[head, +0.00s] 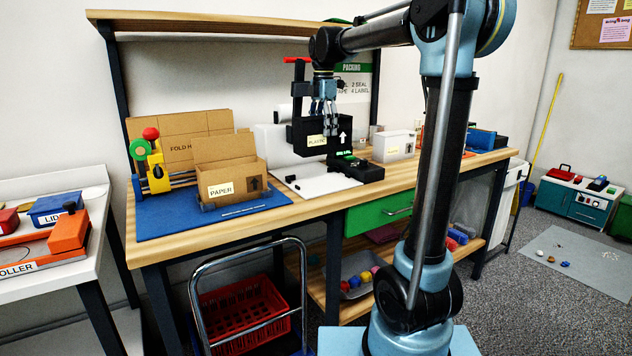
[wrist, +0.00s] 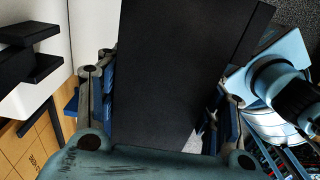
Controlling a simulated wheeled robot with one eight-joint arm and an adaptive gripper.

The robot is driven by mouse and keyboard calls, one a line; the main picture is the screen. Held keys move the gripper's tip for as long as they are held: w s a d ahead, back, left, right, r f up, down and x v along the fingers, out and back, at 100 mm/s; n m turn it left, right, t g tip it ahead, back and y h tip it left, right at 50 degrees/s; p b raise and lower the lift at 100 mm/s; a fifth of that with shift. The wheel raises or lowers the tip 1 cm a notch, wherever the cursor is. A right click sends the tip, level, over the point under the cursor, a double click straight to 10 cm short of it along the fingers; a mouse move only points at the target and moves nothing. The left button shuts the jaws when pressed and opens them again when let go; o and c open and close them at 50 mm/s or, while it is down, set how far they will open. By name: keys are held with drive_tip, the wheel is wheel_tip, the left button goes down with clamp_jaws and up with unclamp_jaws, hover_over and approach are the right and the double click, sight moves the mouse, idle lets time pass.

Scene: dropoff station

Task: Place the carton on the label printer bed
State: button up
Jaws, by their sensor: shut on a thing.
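My gripper (head: 322,108) points down and is shut on a black carton (head: 299,138). The carton has a pale label and a white up arrow on its front, and it looks upright. In the wrist view the dark carton (wrist: 175,75) fills the middle, with a finger on either side. In the head view it hangs over the back of a flat white bed (head: 318,186), with a small gap seeming to show under it. A black unit with green parts (head: 366,172) adjoins the bed on the right and looks like the label printer. The carton hides what lies behind it.
A brown carton marked PAPER (head: 222,187) stands on a blue mat (head: 165,222) at the left of the wooden bench. A yellow and green device (head: 155,165) is behind it. A white box (head: 393,146) stands right of the printer. A shelf (head: 200,16) runs above the bench.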

drive_tip(key=shift+s+a, duration=0.1)
drive_tip(key=shift+a, duration=0.6)
drive_tip(key=shift+f, duration=5)
drive_tip(key=shift+f, duration=0.1)
drive_tip(key=o, duration=1.1)
